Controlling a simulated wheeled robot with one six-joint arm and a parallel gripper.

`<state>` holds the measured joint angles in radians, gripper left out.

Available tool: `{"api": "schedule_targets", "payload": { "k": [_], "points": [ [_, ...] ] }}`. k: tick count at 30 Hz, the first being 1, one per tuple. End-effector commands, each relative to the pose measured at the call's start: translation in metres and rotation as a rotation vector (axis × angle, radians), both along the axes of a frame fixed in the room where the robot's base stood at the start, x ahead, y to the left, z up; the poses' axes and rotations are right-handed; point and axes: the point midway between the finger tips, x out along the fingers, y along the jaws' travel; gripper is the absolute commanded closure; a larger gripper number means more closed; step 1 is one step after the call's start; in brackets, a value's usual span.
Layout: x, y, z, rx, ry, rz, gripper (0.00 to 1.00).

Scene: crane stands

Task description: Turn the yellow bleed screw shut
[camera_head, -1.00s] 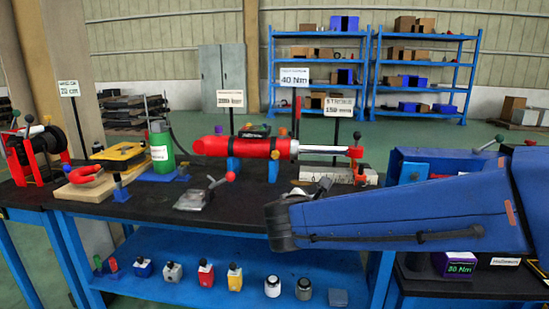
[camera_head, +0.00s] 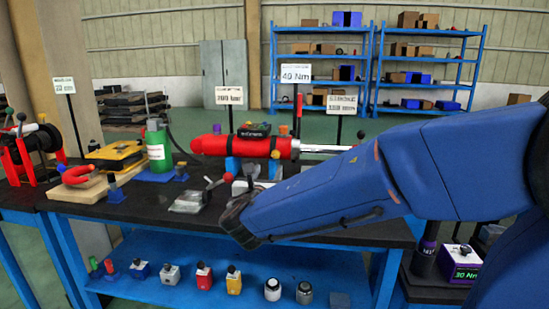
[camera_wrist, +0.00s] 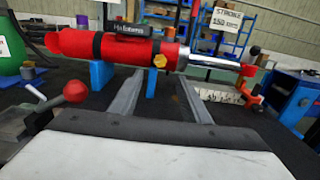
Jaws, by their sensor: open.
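The yellow bleed screw (camera_wrist: 160,61) sticks out of the side of the red cylinder (camera_wrist: 118,49) in the wrist view, near its right end. In the head view a small yellow-orange spot (camera_head: 276,154) on the cylinder appears to be the same screw. My gripper (camera_wrist: 161,78) is open and empty. Its two grey fingers point at the cylinder, one on each side of the screw's line in the picture, with tips lower than the screw. I cannot tell whether they touch anything. In the head view my arm hides part of the rod and the bench.
The cylinder rests on blue supports (camera_wrist: 102,74) on the black bench. A red-knobbed lever (camera_wrist: 75,92) stands close at the left. A green bottle (camera_head: 158,147) and yellow device (camera_head: 117,156) are farther left. Sign posts stand behind the cylinder.

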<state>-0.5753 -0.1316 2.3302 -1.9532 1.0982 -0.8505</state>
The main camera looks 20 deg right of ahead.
Motion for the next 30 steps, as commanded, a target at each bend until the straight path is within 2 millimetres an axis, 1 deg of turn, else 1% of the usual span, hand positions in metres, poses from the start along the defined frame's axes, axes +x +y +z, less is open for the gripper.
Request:
{"api": "schedule_targets", "payload": {
  "k": [1,8,18,21,25,30],
  "points": [
    [0.008,-0.004,-0.001,0.001,0.002,-0.004,0.57],
    [0.039,-0.018,-0.001,-0.001,0.001,-0.004,0.57],
    [0.091,-0.04,-0.001,0.002,0.002,-0.004,0.57],
    [0.104,-0.045,-0.001,0.0,0.001,-0.004,0.57],
    [0.116,-0.05,-0.001,0.001,0.002,-0.002,0.57],
    [0.123,-0.053,0.0,0.001,0.001,-0.002,0.57]
  ]
}}
